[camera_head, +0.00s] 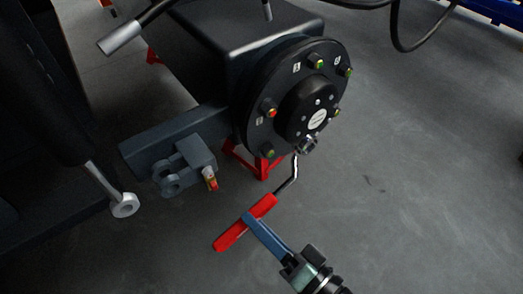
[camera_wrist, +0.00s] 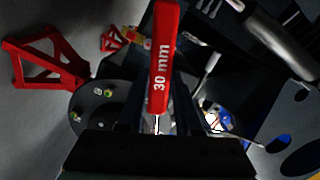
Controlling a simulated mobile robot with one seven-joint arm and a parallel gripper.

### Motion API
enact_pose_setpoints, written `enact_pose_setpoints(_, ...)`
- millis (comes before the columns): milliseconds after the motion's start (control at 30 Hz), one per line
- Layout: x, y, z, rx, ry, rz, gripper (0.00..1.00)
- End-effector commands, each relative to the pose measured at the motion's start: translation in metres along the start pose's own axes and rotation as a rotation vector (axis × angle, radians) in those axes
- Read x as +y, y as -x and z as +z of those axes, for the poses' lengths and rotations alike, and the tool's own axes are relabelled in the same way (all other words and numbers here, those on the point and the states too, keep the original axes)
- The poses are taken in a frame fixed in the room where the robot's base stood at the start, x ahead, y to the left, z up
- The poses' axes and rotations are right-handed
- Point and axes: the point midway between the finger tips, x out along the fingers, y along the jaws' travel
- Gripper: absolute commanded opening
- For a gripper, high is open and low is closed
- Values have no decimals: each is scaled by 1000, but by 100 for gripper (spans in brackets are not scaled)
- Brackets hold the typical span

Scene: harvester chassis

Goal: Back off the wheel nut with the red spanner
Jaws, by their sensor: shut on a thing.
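The red spanner (camera_head: 232,236) has a red handle and a bent metal shank. My gripper (camera_head: 250,217) is shut on the red handle, below the hub. The spanner's socket end (camera_head: 307,145) is at the lower edge of the black wheel hub (camera_head: 285,75), at a nut position there. The socket hides what is under it, so I cannot tell how far it is seated. Several other nuts, such as one with a red-orange tip (camera_head: 270,112), sit around the hub. In the wrist view the handle (camera_wrist: 163,60) reads "30 mm" between my fingers.
A red stand (camera_head: 240,160) is under the axle, and it or another shows in the wrist view (camera_wrist: 45,62). A grey bracket (camera_head: 185,165) and a rod with an eye end (camera_head: 124,206) are at left. The floor at right is clear. A black hose hangs at top.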

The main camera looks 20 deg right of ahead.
Motion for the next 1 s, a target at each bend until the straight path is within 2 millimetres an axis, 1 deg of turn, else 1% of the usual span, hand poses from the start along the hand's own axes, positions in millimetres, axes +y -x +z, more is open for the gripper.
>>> enact_pose_setpoints(867, -1, 0, -1, 1, 1, -3, 0)
enact_pose_setpoints(900, -1, 0, -1, 1, 1, -3, 30)
enact_pose_setpoints(967, -1, 0, -1, 1, 1, -3, 19)
enact_pose_setpoints(1000, -1, 0, -1, 1, 1, -3, 12)
